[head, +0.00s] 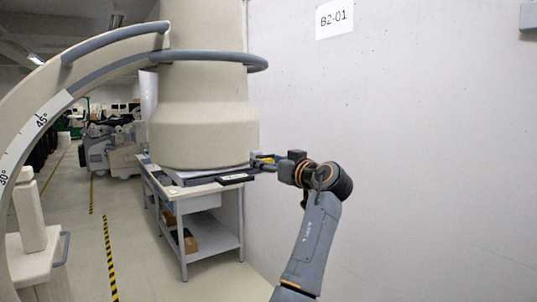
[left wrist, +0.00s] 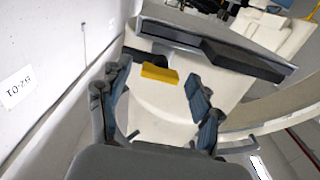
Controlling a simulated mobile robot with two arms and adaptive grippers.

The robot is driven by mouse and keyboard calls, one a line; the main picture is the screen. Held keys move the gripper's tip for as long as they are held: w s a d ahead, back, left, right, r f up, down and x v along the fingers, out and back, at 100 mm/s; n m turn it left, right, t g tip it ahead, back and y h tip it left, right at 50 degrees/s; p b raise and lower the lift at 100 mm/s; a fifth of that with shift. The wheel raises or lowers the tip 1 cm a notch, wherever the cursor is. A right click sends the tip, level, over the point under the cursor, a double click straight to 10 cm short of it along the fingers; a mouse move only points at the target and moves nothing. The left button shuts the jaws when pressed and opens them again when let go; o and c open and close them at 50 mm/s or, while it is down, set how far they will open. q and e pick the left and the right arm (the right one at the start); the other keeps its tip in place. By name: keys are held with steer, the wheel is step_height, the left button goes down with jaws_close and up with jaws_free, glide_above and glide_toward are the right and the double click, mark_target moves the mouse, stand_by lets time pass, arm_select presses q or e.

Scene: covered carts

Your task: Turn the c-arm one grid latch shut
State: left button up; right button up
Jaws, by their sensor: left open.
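The c-arm's big beige housing (head: 205,110) hangs over a work table, and its curved arc (head: 60,85) with an angle scale is at the left. A small yellow latch (left wrist: 160,73) sits at the housing's edge in the left wrist view; a bit of yellow also shows at the housing's lower right in the head view (head: 265,159). My left gripper (head: 256,162) is at that edge. In the left wrist view its open fingers (left wrist: 160,88) stand on either side of the latch, with gaps visible. Contact cannot be told. My right gripper is out of view.
A dark flat bar (head: 237,179) juts out below the housing, close under my gripper. The table (head: 205,190) has a lower shelf with boxes. A pale wall (head: 400,120) with a B2-01 sign (head: 334,18) stands at the right. Grey rails (head: 215,57) ring the housing above.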

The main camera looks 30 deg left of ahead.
arm_select(q)
steer(key=shift+w+a, duration=0.15)
steer(key=shift+a, duration=0.1)
steer(key=c, duration=1.1)
steer(key=shift+c, duration=0.2)
